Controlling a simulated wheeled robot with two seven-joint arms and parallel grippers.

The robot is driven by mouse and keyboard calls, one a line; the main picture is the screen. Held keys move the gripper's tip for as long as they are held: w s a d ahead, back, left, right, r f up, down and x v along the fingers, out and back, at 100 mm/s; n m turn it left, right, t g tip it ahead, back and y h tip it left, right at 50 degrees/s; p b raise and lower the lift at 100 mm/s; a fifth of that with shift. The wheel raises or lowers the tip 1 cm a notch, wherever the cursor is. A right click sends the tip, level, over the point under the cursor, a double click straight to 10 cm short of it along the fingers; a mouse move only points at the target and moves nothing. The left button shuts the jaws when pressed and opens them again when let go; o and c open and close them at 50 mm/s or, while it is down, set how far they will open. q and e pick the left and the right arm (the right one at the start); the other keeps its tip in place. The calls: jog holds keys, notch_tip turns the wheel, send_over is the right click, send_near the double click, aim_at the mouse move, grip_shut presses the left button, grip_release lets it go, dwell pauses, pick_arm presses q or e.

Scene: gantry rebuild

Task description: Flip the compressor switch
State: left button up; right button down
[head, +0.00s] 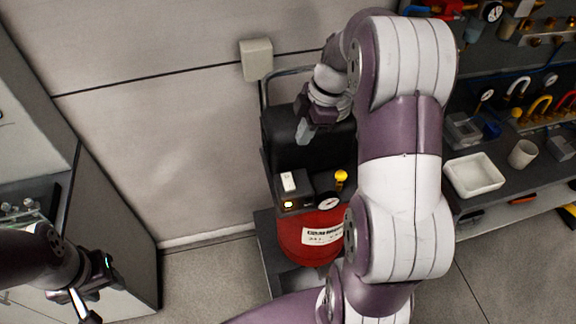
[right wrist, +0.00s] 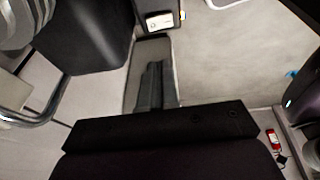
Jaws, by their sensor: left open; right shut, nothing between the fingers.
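The compressor has a red tank (head: 312,240) with a white label, and a black housing (head: 285,150) behind it. On top sits a dark switch box (head: 294,200) with a white switch (head: 288,182) and a small yellow lit lamp. The white switch also shows at the top of the right wrist view (right wrist: 159,21). My right gripper (head: 303,132) is shut and empty, in front of the black housing, above and behind the switch box, apart from the switch. Its closed fingers (right wrist: 151,85) point toward the box. My left gripper (head: 98,288) is open and empty at the lower left.
A gauge (head: 328,201) and a yellow knob (head: 341,177) stand right beside the switch box. A metal handle (head: 264,95) rises behind the compressor, below a wall box (head: 256,59). A bench with a white tray (head: 474,175) is at right. The floor left of the compressor is clear.

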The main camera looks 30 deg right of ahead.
jog(key=w, duration=0.1)
send_near(285, 178)
jog(key=x, duration=0.5)
jog(key=shift+w+a+f, duration=0.1)
jog(key=shift+a, duration=0.05)
jog(key=shift+w+f, duration=0.1)
jog(key=shift+f, duration=0.3)
pick_arm(q)
jog(key=shift+w+f, duration=0.15)
jog(key=shift+w, duration=0.2)
